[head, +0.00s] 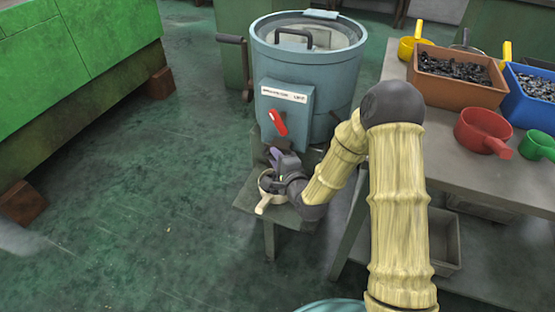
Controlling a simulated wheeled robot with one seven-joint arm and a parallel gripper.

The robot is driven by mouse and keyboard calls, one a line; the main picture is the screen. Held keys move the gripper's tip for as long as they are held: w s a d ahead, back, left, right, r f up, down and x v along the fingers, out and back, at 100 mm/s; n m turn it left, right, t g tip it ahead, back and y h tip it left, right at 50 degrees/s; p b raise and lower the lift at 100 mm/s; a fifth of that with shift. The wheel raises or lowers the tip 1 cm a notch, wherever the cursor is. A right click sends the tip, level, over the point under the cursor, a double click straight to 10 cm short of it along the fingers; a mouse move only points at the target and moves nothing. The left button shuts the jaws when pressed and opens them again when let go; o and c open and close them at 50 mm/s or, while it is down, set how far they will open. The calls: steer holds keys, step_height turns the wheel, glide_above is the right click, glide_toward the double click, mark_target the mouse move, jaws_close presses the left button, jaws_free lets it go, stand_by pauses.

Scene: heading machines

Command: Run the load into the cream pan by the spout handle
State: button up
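A blue-grey drum machine (344,77) stands at the middle back, with a clear-looking lid, a dark crank at its left and a red lever (277,122) on its front box. The cream pan (263,208) sits on a small grey-green stool below the front of the drum, its handle pointing toward me. My gripper (272,168) is low in front of the drum, above and beside the pan. Its fingers are small and dark here, so I cannot tell whether they are open or hold anything. The spout and its handle are hidden or cannot be made out behind my gripper. The pan's contents are mostly hidden.
A grey table (400,141) at the right holds an orange bin (480,93) and a blue bin (522,109) of dark parts, plus a red pan (475,130), a green pan (537,145) and yellow scoops. A green machine bed (70,105) is at the left. The floor between is clear.

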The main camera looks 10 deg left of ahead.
steer(key=shift+d, duration=0.1)
steer(key=p+v, duration=1.6)
steer(key=v, duration=0.1)
stand_by(0.4)
steer(key=shift+s+d+f, duration=0.15)
steer(key=shift+d, duration=0.05)
stand_by(0.4)
